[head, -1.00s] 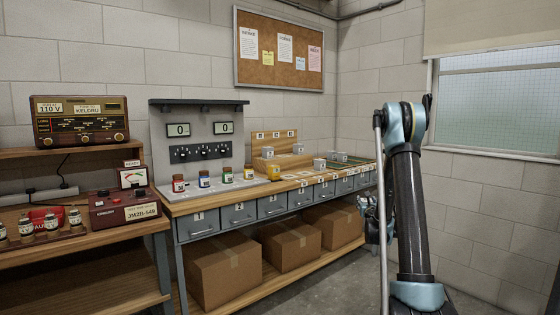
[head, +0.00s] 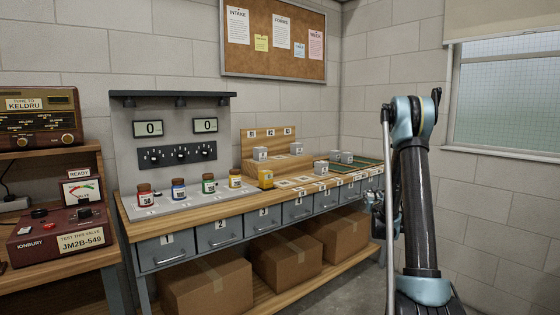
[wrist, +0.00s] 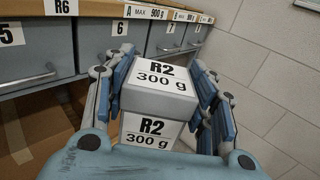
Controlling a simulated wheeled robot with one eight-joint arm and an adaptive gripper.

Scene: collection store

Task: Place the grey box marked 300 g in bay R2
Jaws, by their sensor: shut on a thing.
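The grey box (wrist: 158,98) shows "R2 300 g" on its top and front in the wrist view. My gripper (wrist: 162,78) is shut on it, with blue-grey fingers at both sides. The box is held in front of the bench drawers, near the bench edge. In the head view my gripper (head: 374,205) is mostly hidden behind my arm, and the held box cannot be made out. The bay label R2 (head: 270,132) is on the back board of the wooden rack (head: 248,146).
Grey boxes stand in the rack at left (head: 260,154) and right (head: 296,148). A yellow box (head: 265,178) stands in front. More grey boxes (head: 321,167) are by a green mat (head: 358,163). Coloured jars (head: 208,184) stand left. Drawers (head: 218,234) line the bench front.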

